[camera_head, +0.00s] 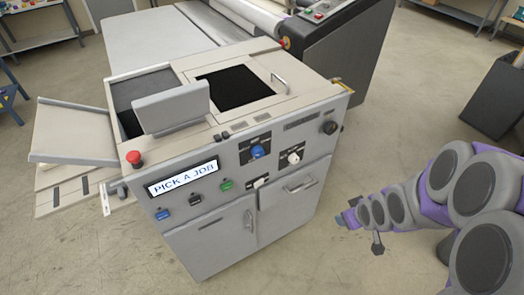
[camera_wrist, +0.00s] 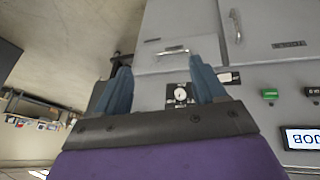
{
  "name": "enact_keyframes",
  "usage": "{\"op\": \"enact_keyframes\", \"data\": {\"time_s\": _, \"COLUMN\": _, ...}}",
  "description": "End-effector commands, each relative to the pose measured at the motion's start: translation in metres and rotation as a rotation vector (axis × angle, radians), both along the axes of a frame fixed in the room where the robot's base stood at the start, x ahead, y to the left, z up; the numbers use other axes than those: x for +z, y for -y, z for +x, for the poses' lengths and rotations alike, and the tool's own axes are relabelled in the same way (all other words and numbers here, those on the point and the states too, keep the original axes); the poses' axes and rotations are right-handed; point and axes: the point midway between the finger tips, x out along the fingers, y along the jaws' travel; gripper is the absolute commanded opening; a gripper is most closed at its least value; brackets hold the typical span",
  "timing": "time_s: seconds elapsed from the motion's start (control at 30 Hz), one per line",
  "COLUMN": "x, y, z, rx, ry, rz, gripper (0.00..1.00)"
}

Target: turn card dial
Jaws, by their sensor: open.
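The grey machine (camera_head: 215,225) carries several controls on its front panel. A white dial (camera_head: 293,158) on a black plate sits above the right drawer handle. Labels are too small to read, so I cannot tell which is the card dial. My gripper (camera_head: 347,218) is open, right of the machine and apart from it. In the wrist view, my gripper (camera_wrist: 160,68) has the white dial (camera_wrist: 181,95) showing between its fingers.
A screen (camera_head: 183,178) reads "PICK A JOB". Blue, black and green (camera_head: 226,184) buttons sit below it; a red stop button (camera_head: 133,157) is at the left corner. Door and drawer handles (camera_head: 300,185) stick out below. Floor to the right is clear; a dark bin (camera_head: 497,98) stands beyond.

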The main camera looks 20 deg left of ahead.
Motion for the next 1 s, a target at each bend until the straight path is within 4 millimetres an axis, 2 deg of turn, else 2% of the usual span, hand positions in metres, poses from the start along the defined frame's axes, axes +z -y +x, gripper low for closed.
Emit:
{"op": "enact_keyframes", "data": {"time_s": 0.1, "x": -0.020, "y": -0.032, "z": 0.019, "rx": 0.116, "ry": 0.079, "rz": 0.091, "gripper": 0.70}}
{"op": "enact_keyframes", "data": {"time_s": 0.3, "x": -0.038, "y": -0.092, "z": 0.036, "rx": 0.271, "ry": 0.237, "rz": 0.292, "gripper": 0.70}}
{"op": "enact_keyframes", "data": {"time_s": 0.47, "x": -0.039, "y": -0.140, "z": 0.034, "rx": 0.338, "ry": 0.365, "rz": 0.479, "gripper": 0.70}}
{"op": "enact_keyframes", "data": {"time_s": 0.6, "x": -0.028, "y": -0.171, "z": 0.028, "rx": 0.342, "ry": 0.486, "rz": 0.648, "gripper": 0.70}}
{"op": "enact_keyframes", "data": {"time_s": 0.77, "x": -0.014, "y": -0.188, "z": 0.020, "rx": 0.302, "ry": 0.598, "rz": 0.803, "gripper": 0.70}}
{"op": "enact_keyframes", "data": {"time_s": 1.0, "x": 0.000, "y": -0.189, "z": 0.017, "rx": 0.248, "ry": 0.684, "rz": 0.905, "gripper": 0.70}}
